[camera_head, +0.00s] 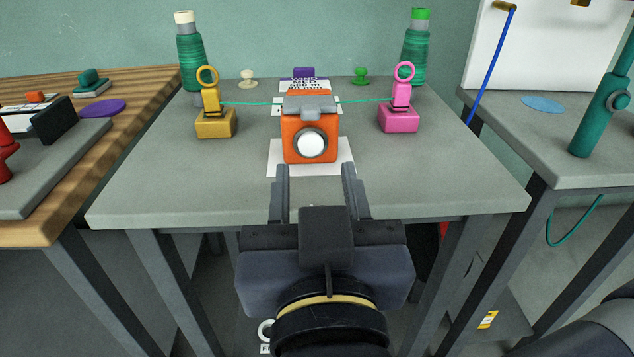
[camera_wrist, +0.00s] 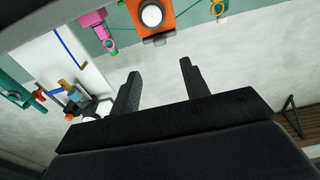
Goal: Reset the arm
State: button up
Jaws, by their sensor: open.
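My gripper (camera_head: 318,180) is open and empty at the front edge of the grey table (camera_head: 230,185). Its two dark fingers are apart and point toward the orange device (camera_head: 309,131) with a white round button, which stands beyond the fingertips. In the wrist view my gripper (camera_wrist: 160,75) also shows open with nothing between the fingers. The orange device (camera_wrist: 165,22) is at the top edge there.
A yellow stand (camera_head: 215,122) and a pink stand (camera_head: 399,118) flank the device, with a green cord between them. Green thread cones (camera_head: 191,55) stand behind. A wooden table (camera_head: 140,100) is left, another grey table (camera_head: 500,140) right. The front table corners are clear.

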aim_at(310, 115)
jog(key=shift+w, duration=0.1)
jog(key=shift+w+d+r+b, duration=0.1)
jog(key=shift+w+b, duration=0.15)
jog(key=shift+w, duration=1.05)
jog(key=shift+w+r+b, duration=0.15)
jog(key=shift+w+b, duration=0.15)
jog(key=shift+w, duration=1)
jog(key=shift+w+d+r+b, duration=0.1)
jog(key=shift+w+b, duration=0.15)
jog(key=shift+w, duration=1.05)
jog(key=shift+s+a, duration=0.1)
